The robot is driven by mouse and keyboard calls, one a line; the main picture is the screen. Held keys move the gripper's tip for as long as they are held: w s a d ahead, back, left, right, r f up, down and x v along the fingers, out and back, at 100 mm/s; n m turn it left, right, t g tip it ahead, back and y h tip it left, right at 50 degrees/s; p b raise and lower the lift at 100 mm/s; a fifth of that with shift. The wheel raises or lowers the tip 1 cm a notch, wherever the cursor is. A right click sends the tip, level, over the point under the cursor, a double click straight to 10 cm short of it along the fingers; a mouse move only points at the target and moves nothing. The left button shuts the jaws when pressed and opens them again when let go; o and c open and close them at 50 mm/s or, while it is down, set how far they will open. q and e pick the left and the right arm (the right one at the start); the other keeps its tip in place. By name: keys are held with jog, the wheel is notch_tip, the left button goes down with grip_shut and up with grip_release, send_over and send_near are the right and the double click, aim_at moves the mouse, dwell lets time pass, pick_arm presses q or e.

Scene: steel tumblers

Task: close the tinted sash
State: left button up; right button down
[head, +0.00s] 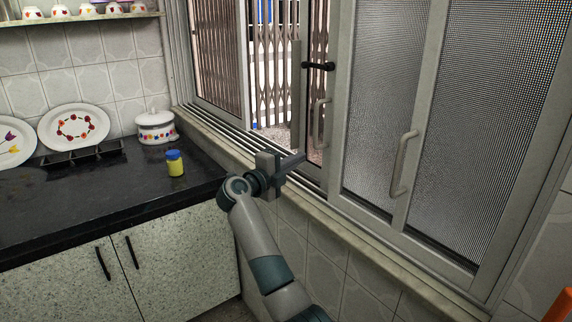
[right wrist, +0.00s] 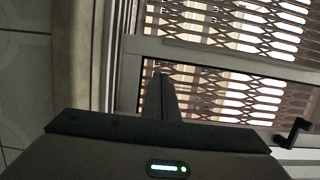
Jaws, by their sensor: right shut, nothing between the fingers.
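The tinted sash (head: 317,95) is a brownish glass pane in a grey frame, mostly behind the mesh screens at the right. Its black handle (head: 318,66) is on the frame's left upright. An open gap is left of that upright, with a folding grille behind it. My right gripper (head: 303,158) is shut and empty, low at the window track. Its fingers point right, close to the sash's lower left corner; I cannot tell whether they touch it. In the right wrist view the fingers (right wrist: 162,88) overlap the sash, with the black handle (right wrist: 293,132) at lower right. My left gripper is not in view.
Another sash (head: 218,55) stands left of the gap. A dark counter (head: 100,195) at left bears plates, a white pot (head: 156,127) and a yellow jar (head: 175,164).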

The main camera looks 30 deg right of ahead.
aim_at(301, 147)
jog(key=shift+x, duration=0.95)
jog(key=shift+w+a, duration=0.25)
jog(key=shift+w, duration=0.8)
jog(key=shift+w+a, duration=0.15)
jog(key=shift+w, duration=0.45)
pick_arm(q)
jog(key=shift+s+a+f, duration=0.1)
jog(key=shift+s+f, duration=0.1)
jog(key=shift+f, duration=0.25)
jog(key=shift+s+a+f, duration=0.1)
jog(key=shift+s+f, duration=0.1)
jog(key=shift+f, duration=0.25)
pick_arm(e)
jog(key=shift+w, duration=0.25)
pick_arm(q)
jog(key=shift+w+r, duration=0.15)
